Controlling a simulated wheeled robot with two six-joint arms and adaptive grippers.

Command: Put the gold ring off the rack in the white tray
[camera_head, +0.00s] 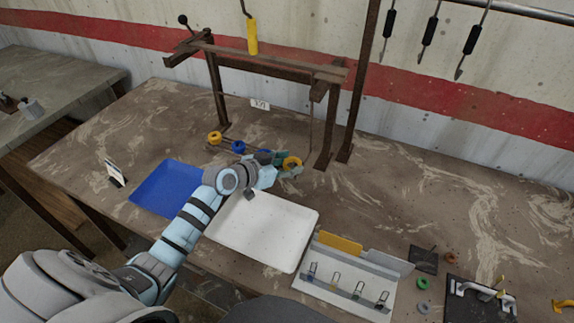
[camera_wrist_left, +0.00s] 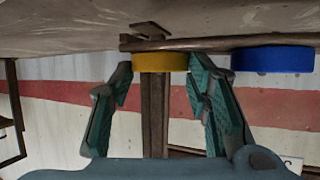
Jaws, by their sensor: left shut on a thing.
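My left gripper (camera_head: 284,166) is shut on a gold ring (camera_head: 291,162) at the right end of the low rail. In the left wrist view this gold ring (camera_wrist_left: 160,62) sits between the two green finger pads, with the rail (camera_wrist_left: 225,42) running close along it. I cannot tell whether the rail still passes through it. Another gold ring (camera_head: 214,138) is at the rail's left end, with a blue ring (camera_head: 238,147) beside it. The white tray (camera_head: 285,252) lies in front, empty, partly behind my left arm. My right gripper is not in view.
A blue tray (camera_head: 160,187) lies left of the white tray. A brown frame (camera_head: 217,92) stands behind the rail. A white board with several hooks (camera_head: 345,285) and small loose rings (camera_head: 423,283) lie at the right. The table's back right is clear.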

